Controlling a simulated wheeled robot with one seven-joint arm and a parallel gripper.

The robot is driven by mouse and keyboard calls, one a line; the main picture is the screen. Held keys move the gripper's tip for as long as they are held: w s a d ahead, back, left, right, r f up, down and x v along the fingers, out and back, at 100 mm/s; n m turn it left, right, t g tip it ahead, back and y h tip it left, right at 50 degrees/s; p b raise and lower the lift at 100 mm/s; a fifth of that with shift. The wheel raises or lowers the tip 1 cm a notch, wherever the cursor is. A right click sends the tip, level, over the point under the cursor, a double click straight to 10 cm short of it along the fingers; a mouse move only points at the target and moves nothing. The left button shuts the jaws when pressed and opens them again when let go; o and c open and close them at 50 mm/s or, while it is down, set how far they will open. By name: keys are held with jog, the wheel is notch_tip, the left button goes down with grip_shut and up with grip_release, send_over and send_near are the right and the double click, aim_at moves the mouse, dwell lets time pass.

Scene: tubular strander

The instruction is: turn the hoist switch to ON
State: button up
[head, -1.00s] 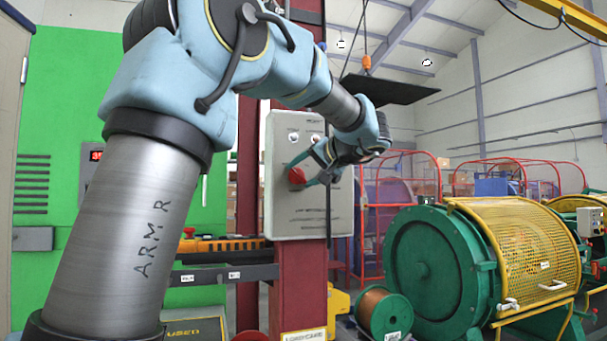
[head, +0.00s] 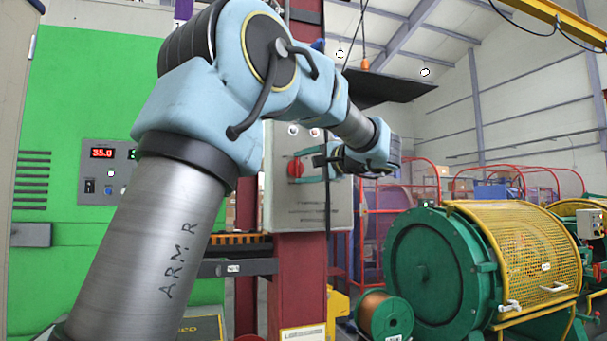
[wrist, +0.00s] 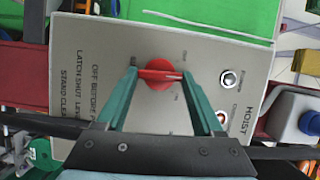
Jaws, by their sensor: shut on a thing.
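The hoist switch is a red rotary knob (wrist: 158,75) with a bar handle on a grey control box (wrist: 105,40) lettered HOIST. In the wrist view the bar lies nearly level across the picture. Small labels beside the knob are too blurred to read surely, so I cannot tell which one the handle points to. My gripper (wrist: 159,74) is shut on the handle, with one teal finger at each end of the bar. In the head view the knob (head: 295,168) shows at the fingertips of my gripper (head: 304,166), and the box (head: 310,215) hangs on a red column.
Two round lamps or buttons (wrist: 228,78) sit beside the knob. A red column (head: 305,265) carries the box. A green panel with a red number display (head: 102,153) stands left. A green drum machine with yellow mesh guard (head: 520,250) and a copper-coloured spool (head: 383,315) stand right.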

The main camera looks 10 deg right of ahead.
jog(key=m+t+b, duration=0.1)
jog(key=m, duration=0.1)
jog(key=f+m+t+b, duration=0.1)
jog(key=m+b, duration=0.1)
jog(key=m, duration=0.1)
jog(key=shift+m, duration=0.3)
jog(key=shift+a+m+t+b, duration=0.1)
jog(key=shift+m+t+b, duration=0.85)
jog(key=shift+m, duration=1.45)
jog(key=shift+h, duration=0.3)
jog(key=o, duration=1.4)
jog(key=shift+r, duration=0.1)
jog(key=shift+s, duration=0.15)
jog(key=b+v, duration=0.1)
jog(key=v, duration=0.9)
jog(key=shift+s+f+b, duration=0.2)
jog(key=shift+f+b, duration=0.05)
jog(key=shift+b, duration=0.05)
